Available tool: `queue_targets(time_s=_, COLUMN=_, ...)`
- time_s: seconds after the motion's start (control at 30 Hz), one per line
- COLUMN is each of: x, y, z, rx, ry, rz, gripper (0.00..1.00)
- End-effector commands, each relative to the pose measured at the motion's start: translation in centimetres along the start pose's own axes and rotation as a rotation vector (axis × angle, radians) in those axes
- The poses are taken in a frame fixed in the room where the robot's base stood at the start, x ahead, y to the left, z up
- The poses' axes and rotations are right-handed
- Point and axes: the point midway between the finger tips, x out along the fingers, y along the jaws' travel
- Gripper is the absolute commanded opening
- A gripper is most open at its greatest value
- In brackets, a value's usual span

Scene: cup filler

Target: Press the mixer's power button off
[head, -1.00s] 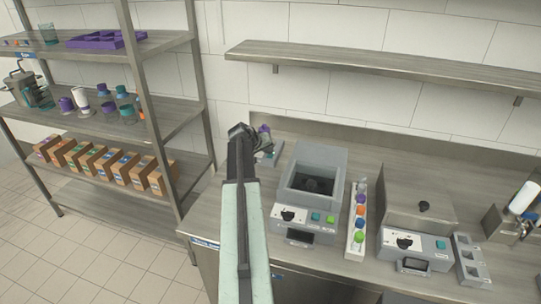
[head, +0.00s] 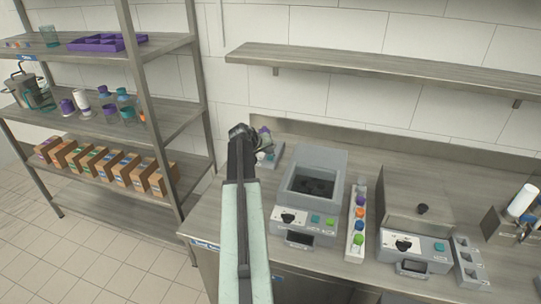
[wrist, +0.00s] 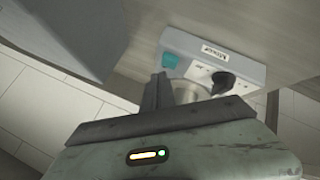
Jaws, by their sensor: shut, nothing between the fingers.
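A small grey device, apparently the mixer, stands on the counter just beyond my arm's end in the head view (head: 268,158). In the wrist view, the mixer (wrist: 228,58) shows a teal button (wrist: 170,60), a white label and a black knob (wrist: 222,82). My gripper (wrist: 160,78) is shut and empty, its tips very close to the teal button. I cannot tell whether they touch it. A pale round part beside the fingers is partly hidden. In the head view my gripper (head: 243,131) partly covers the mixer.
An open-topped grey machine (head: 335,187) stands right of my arm. Beside it are a strip of coloured caps (head: 357,228) and a lidded machine (head: 417,250). A metal shelving rack (head: 180,112) stands left. A wall shelf (head: 400,72) runs above the counter.

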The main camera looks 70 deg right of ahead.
Motion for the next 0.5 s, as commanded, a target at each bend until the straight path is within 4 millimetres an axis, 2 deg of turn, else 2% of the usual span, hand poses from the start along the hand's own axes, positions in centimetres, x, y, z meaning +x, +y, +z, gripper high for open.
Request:
queue_targets(time_s=0.2, x=-0.3, y=0.2, z=-0.2, rx=0.000, ry=0.000, rz=0.000, gripper=0.00)
queue_targets(time_s=0.5, x=-2.8, y=2.0, z=-2.0, rx=0.000, ry=0.000, rz=0.000, gripper=0.00)
